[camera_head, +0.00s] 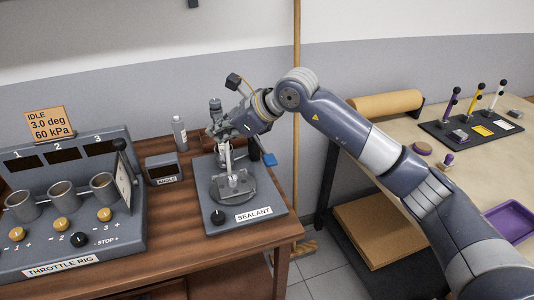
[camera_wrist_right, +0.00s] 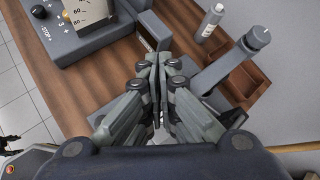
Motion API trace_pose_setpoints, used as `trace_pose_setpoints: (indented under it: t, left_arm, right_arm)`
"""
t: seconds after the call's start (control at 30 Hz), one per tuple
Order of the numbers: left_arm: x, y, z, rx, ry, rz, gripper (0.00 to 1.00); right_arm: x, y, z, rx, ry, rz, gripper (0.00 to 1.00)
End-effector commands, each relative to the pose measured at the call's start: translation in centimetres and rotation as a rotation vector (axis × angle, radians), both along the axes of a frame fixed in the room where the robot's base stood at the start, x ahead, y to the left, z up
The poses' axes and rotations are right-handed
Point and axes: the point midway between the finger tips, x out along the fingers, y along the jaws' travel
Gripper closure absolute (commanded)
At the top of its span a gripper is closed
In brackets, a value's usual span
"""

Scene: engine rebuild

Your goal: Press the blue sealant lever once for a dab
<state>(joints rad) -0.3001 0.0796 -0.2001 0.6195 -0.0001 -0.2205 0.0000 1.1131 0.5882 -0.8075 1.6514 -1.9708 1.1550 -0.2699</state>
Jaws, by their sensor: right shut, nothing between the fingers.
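The sealant station is a grey base (camera_head: 262,200) labelled SEALANT, with a black knob at its front, a round plate and an upright post. A small blue pad (camera_head: 269,159), which looks like the end of the blue lever, shows just right of the post. My right gripper (camera_head: 222,138) is above the station beside the top of the post, left of and higher than the blue pad. Its fingers are shut and empty, as the right wrist view (camera_wrist_right: 160,62) also shows. The gripper hides part of the post and any lever arm. My left gripper is not in view.
The throttle rig (camera_head: 65,235) and a small angle display (camera_head: 163,170) stand left of the station. A grey bottle (camera_head: 180,133) stands behind, near a brown tray (camera_wrist_right: 247,80). A second table (camera_head: 410,165) with a dark tool rack (camera_head: 470,133) is at right, across a floor gap.

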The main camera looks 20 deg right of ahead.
Motion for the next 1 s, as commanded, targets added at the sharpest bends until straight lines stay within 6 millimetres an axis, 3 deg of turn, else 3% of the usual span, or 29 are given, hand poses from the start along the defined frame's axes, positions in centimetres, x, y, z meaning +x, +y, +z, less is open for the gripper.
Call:
trace_pose_setpoints:
  t: [0.03, 0.1, 0.2, 0.33, 0.5, 1.0]
  left_arm:
    - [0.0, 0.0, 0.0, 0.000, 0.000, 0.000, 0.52]
    - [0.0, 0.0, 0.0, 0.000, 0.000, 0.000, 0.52]
    - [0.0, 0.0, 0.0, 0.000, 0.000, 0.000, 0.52]
    - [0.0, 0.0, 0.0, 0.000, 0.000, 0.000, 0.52]
    - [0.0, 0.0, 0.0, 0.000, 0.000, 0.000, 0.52]
    - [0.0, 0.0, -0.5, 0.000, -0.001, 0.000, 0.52]
  right_arm:
    - [1.0, -2.2, 0.5, -0.082, -0.012, -0.039, 1.00]
    - [1.9, -4.9, 0.7, -0.180, -0.016, -0.085, 1.00]
    - [2.7, -8.0, 1.4, -0.281, -0.020, -0.143, 1.00]
    - [3.1, -10.5, 1.9, -0.359, -0.016, -0.192, 1.00]
    - [3.3, -11.6, 2.3, -0.391, -0.014, -0.214, 1.00]
    - [3.2, -11.5, 1.4, -0.390, -0.011, -0.213, 1.00]
